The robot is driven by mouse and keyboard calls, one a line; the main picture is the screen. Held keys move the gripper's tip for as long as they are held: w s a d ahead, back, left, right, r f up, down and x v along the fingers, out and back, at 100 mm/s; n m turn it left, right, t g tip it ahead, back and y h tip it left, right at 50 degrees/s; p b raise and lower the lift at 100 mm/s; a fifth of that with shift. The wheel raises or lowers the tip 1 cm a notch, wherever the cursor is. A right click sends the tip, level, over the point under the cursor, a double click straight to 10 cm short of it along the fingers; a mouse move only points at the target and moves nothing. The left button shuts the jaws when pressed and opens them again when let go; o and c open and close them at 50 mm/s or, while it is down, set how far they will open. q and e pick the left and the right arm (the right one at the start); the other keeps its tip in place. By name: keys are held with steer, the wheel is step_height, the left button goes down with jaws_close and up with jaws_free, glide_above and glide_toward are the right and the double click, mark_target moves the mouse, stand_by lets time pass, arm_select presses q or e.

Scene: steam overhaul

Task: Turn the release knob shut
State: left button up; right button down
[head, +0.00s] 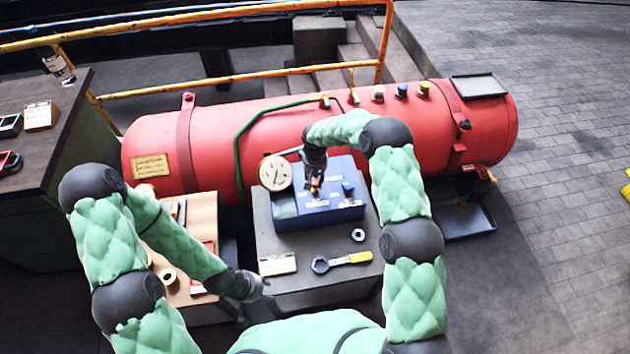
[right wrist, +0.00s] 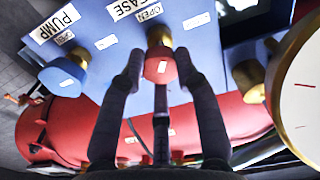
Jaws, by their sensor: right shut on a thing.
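The release knob (right wrist: 160,66) is red on a brass stem and stands on a blue pump box (head: 317,216). In the right wrist view a label ending in "EASE" and one reading "OPEN" are beside it. My right gripper (right wrist: 160,72) is shut on the release knob, with one finger on each side. In the head view this gripper (head: 315,186) reaches down over the box and largely hides the knob. My left gripper (head: 262,290) hangs low by the front left of the grey bench, away from the box. Its jaws are too small to judge.
A round gauge (head: 275,172) stands at the box's left. A blue knob (right wrist: 62,77) by a "PUMP" label is near the release knob. A wrench (head: 342,262), a nut (head: 358,235) and a card (head: 277,264) lie on the bench. A red boiler (head: 215,140) stands behind.

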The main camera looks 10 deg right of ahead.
mark_target(315, 181)
steer(key=m+b, duration=0.3)
steer(key=m, duration=0.2)
steer(key=shift+f, duration=0.1)
steer(key=m+b, duration=0.2)
steer(key=m, duration=0.3)
steer(key=shift+m, duration=0.4)
steer(key=c, duration=0.9)
jaws_free()
steer(key=shift+r, duration=0.2)
step_height(315, 181, up, 12)
steer(key=shift+f, duration=0.15)
